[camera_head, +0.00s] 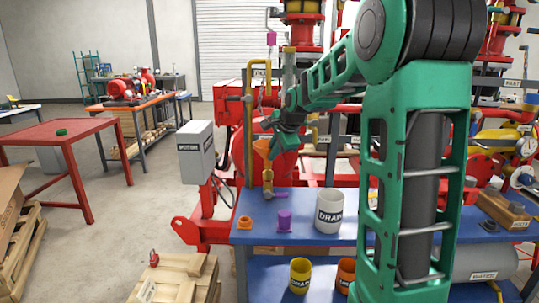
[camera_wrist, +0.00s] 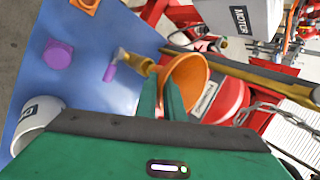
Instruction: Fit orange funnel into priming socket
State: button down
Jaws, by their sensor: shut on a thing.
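The orange funnel (camera_head: 262,148) is at the end of my arm, wide mouth up and narrow end down. My gripper (camera_head: 276,136) is shut on it at its side; in the wrist view my green fingers (camera_wrist: 161,100) meet the funnel's wall (camera_wrist: 188,78). Directly below the funnel stands a brass fitting (camera_head: 268,177), apparently the priming socket, with a purple handle (camera_head: 269,195). The fitting also shows in the wrist view (camera_wrist: 136,63), close to the funnel's narrow end. I cannot tell whether the spout is inside it or just above it; the fingers partly hide the funnel.
A yellow pipe (camera_head: 250,130) rises close beside the funnel. The blue bench (camera_head: 300,236) carries a white DRAIN bucket (camera_head: 329,210), a purple piece (camera_head: 284,220) and an orange fitting (camera_head: 245,222). A grey MOTOR box (camera_head: 195,150) stands to the left. Red pump parts lie behind.

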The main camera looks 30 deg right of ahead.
jog(key=shift+f, duration=1.5)
jog(key=c, duration=1.8)
grip_release()
jog(key=shift+r, duration=0.1)
jog(key=v, duration=1)
jog(key=shift+r, duration=0.15)
jog(key=shift+s, duration=0.25)
jog(key=s+a+f+n+g, duration=0.2)
jog(key=s+f+n, duration=0.2)
jog(key=s, duration=0.8)
jog(key=s+a+f+n+g, duration=0.2)
jog(key=s+f+n, duration=0.3)
jog(key=s, duration=0.7)
jog(key=s+a+f+n+g, duration=0.2)
jog(key=s+f, duration=0.4)
jog(key=s, duration=0.6)
jog(key=shift+a+f+n+g+y, duration=0.35)
jog(key=shift+n+g, duration=0.45)
jog(key=shift+n, duration=0.4)
